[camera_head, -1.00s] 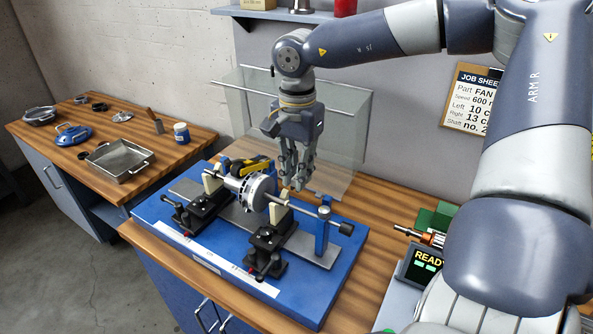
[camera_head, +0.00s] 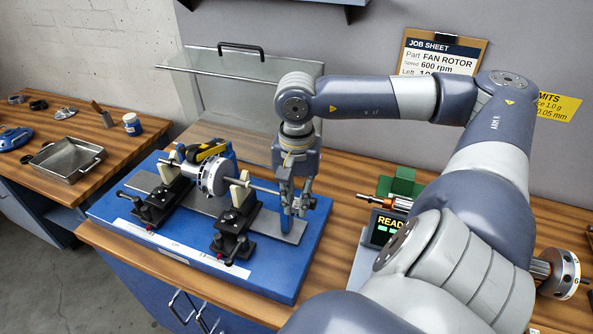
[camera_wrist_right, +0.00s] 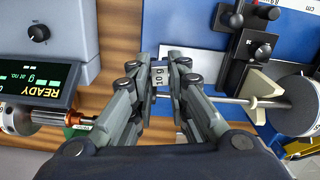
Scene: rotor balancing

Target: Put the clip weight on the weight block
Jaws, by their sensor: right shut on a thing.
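My right gripper (camera_head: 296,208) is shut on a small grey clip weight marked "10 g", which shows between its fingertips (camera_wrist_right: 160,78) in the right wrist view as the clip weight (camera_wrist_right: 159,71). In the head view the fingers hide the weight. They hang over the right end of the blue balancing stand (camera_head: 312,240), in front of its blue post. A green stepped block (camera_head: 402,183) stands on the bench to the right; I cannot tell for sure that it is the weight block. My left gripper is not in view.
A white rotor (camera_head: 214,175) on a steel shaft rests across the stand. A scale with a READY display (camera_head: 386,228) stands to the right, near an orange-and-steel part. A clear hinged guard (camera_head: 240,90) stands open behind. A metal tray (camera_head: 67,158) lies on the left bench.

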